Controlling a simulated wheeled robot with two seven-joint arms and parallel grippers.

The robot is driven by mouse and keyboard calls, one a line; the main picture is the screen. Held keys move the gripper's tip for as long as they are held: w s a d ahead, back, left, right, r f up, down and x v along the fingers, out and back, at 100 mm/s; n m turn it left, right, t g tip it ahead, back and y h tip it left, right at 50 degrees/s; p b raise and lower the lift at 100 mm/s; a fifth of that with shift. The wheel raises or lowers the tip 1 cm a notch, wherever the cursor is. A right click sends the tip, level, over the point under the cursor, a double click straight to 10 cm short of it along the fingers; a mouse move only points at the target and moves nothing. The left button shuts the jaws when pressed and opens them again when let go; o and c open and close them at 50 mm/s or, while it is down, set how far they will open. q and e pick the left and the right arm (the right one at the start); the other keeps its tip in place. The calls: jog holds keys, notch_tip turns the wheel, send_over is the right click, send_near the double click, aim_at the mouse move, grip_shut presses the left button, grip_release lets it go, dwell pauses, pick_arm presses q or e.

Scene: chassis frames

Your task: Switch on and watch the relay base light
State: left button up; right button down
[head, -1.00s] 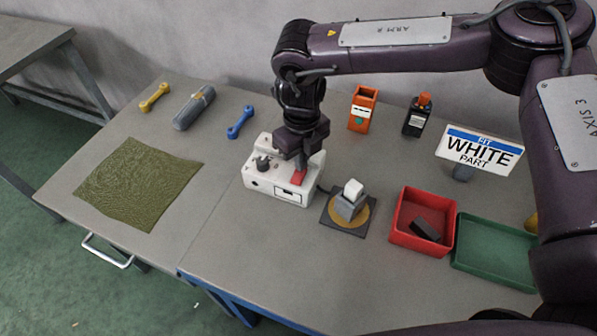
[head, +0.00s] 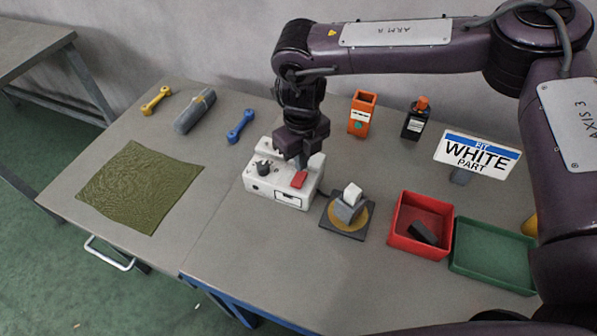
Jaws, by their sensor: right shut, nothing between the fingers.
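A white control box (head: 262,184) with a black knob and a red switch (head: 299,179) stands mid-table. My right gripper (head: 302,163) is shut and empty, pointing down just above and behind the red switch; I cannot tell if it touches. To the right, a grey block (head: 346,212) with a white part (head: 352,193) on top sits on a dark square plate (head: 333,223) with a yellow-brown disc. The block and white part look tilted. I cannot make out a clearly lit lamp on it. My left gripper is not in view.
A red bin (head: 397,240) holding a dark block and a green tray (head: 480,276) lie right. An olive mat (head: 140,187) lies left.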

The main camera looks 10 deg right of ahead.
aim_at(301, 174)
jog(key=shift+r+p, duration=1.6)
jog(key=shift+r, duration=0.8)
